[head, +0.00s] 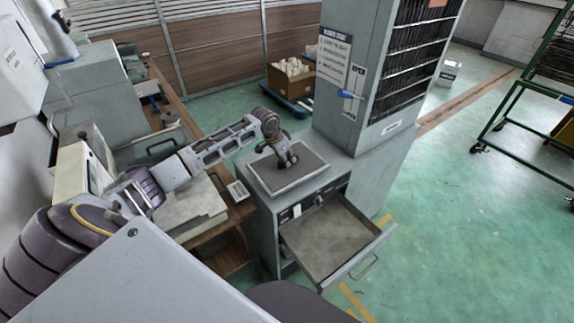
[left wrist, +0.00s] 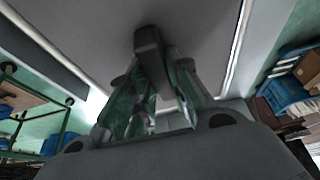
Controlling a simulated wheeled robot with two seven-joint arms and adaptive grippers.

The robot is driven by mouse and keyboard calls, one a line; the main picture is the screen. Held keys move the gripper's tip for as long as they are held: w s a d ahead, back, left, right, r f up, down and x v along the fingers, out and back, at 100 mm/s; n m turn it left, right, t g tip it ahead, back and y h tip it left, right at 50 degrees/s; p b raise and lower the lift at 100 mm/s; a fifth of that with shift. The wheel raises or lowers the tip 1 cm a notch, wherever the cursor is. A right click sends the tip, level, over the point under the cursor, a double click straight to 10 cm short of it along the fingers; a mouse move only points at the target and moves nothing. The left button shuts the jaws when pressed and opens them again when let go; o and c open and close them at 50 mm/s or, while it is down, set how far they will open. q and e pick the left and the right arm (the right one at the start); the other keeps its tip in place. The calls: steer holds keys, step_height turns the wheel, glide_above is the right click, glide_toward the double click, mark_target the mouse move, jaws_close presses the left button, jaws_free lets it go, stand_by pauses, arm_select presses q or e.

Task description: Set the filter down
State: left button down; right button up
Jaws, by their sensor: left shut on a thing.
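The filter (head: 297,179) is a flat dark grey panel with a pale rim, lying level on or just above the cabinet top. In the left wrist view, the grey panel (left wrist: 215,35) fills the upper part, with white edges at its sides. My left gripper (head: 288,161) is over the middle of the panel, shut on a dark upright handle (left wrist: 150,50) there. I cannot tell whether the panel's underside touches the cabinet top. My right gripper is not in view.
Below the panel, an open drawer (head: 330,238) sticks out of the grey cabinet (head: 262,225). A tall slotted rack (head: 345,75) stands directly behind and right. A small keypad-like box (head: 238,191) sits to the left. The green floor at right is mostly clear, with a green cart (head: 515,95) farther off.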

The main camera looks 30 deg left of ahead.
arm_select(q)
steer(key=shift+f, duration=1.85)
steer(key=c, duration=1.3)
jaws_free()
steer(key=shift+f, duration=0.1)
steer(key=v, duration=1.2)
